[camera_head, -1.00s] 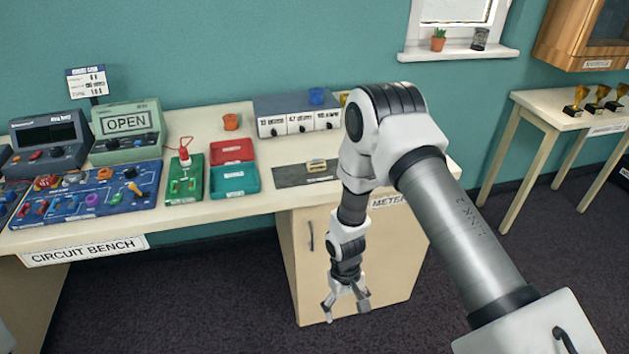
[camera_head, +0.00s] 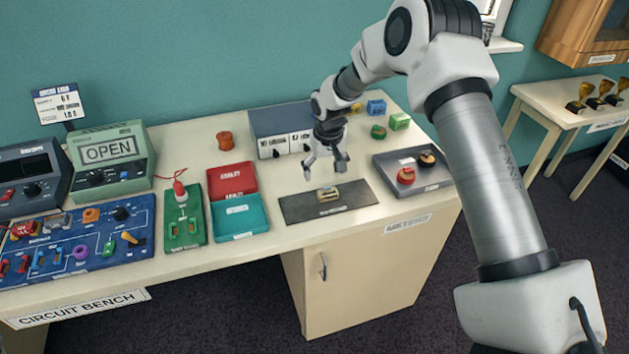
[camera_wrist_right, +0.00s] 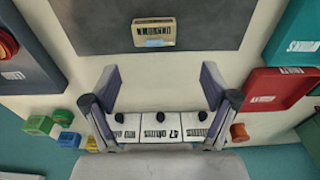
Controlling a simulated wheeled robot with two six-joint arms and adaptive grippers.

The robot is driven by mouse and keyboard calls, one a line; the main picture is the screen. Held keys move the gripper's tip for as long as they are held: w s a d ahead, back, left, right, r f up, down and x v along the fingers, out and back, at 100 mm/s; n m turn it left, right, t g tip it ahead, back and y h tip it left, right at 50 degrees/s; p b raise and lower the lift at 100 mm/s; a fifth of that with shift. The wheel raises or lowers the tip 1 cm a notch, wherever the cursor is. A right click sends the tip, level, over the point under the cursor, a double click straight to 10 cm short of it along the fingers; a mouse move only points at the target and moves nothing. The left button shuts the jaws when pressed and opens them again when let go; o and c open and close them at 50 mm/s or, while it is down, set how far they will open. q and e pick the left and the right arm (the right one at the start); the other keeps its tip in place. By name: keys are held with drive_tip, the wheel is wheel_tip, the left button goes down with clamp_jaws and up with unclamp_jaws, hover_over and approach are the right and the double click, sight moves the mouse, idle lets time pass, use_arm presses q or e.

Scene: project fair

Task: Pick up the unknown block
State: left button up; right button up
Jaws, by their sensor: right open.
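The unknown block appears to be the small beige block (camera_head: 328,194) with a printed label, lying on a dark grey mat (camera_head: 300,209) on the bench. In the right wrist view the block (camera_wrist_right: 153,34) lies near the top, ahead of the fingertips, with nothing touching it. My right gripper (camera_head: 326,171) is open and empty above the bench, just behind and above the block in the head view. Its two spread fingers (camera_wrist_right: 160,82) also show in the right wrist view. My left gripper is not in view.
Red and teal trays (camera_head: 233,179) stand left of the mat. A grey tray (camera_head: 437,182) with round pieces stands right. A labelled drawer unit (camera_head: 280,122) stands behind, near an orange spool (camera_head: 225,140) and several small coloured blocks. The bench between is clear.

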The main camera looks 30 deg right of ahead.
sight(328, 192)
drive_tip(key=s+f+p, duration=0.1)
drive_tip(key=s, duration=0.1)
drive_tip(key=shift+s+d+f+p, duration=0.1)
drive_tip(key=shift+s+f+p, duration=0.25)
drive_tip(key=shift+f+p, duration=0.05)
drive_tip(key=f, duration=0.1)
drive_tip(key=w+f, duration=0.1)
drive_tip(key=f, duration=0.1)
drive_tip(key=f+p, duration=0.1)
drive_tip(key=shift+w+d+f, duration=0.15)
drive_tip(key=shift+w+f, duration=0.2)
drive_tip(key=shift+w, duration=0.05)
drive_tip(key=shift+w+f, duration=0.1)
drive_tip(key=shift+s+r, duration=0.3)
drive_tip(key=shift+s, duration=0.05)
drive_tip(key=c, duration=0.5)
drive_tip(key=shift+s+r, duration=0.1)
drive_tip(key=c, duration=0.6)
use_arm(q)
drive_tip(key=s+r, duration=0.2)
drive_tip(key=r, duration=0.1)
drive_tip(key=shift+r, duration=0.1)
use_arm(e)
drive_tip(key=shift+c, duration=0.7)
